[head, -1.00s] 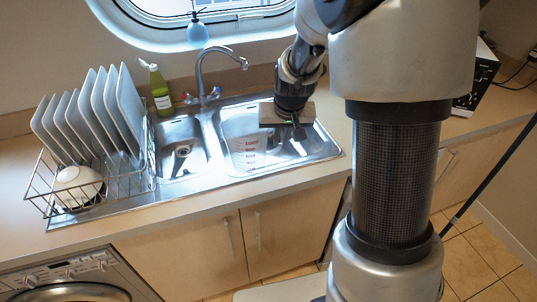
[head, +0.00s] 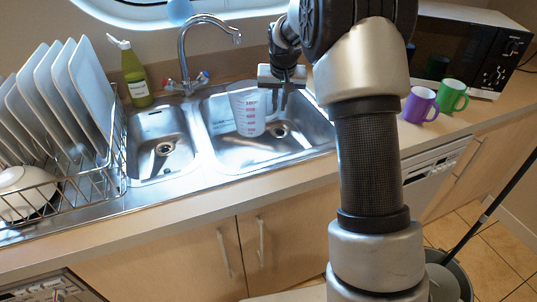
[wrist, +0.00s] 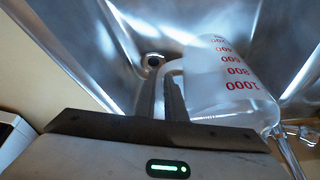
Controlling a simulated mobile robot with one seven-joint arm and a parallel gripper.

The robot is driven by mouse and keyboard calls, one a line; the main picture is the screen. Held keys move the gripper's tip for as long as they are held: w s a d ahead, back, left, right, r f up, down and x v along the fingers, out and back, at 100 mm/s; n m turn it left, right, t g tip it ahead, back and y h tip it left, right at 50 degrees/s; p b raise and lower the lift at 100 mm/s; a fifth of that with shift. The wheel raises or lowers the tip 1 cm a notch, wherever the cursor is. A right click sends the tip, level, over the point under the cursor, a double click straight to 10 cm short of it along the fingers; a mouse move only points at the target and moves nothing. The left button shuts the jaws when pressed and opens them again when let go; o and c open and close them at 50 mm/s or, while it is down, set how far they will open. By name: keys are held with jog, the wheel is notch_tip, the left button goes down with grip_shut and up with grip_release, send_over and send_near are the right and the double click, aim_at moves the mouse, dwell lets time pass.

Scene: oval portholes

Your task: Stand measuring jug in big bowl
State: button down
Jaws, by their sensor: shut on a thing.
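The measuring jug (head: 248,112) is clear, with red markings, and stands roughly upright within the right sink basin's outline. My gripper (head: 282,97) is at its right side, shut on the handle. In the wrist view, the jug (wrist: 222,82) lies right of the two dark fingers (wrist: 161,98), which close on its pale handle. I cannot tell whether its base touches the basin floor. A white bowl (head: 18,195) sits in the dish rack at the left; I cannot tell whether it is the big bowl.
The dish rack (head: 88,185) holds several upright plates (head: 90,90). A tap (head: 190,60) and a green bottle (head: 135,75) stand behind the sink. Purple (head: 419,105) and green (head: 452,96) mugs stand right of my arm, before a microwave (head: 475,55). The front counter strip (head: 200,196) is clear.

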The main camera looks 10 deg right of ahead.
notch_tip(320, 180, down, 9)
jog(key=b, duration=0.1)
jog(key=shift+f+b, duration=0.2)
jog(key=shift+b, duration=0.15)
jog(key=shift+f, duration=0.15)
jog(key=c, duration=1.8)
grip_release()
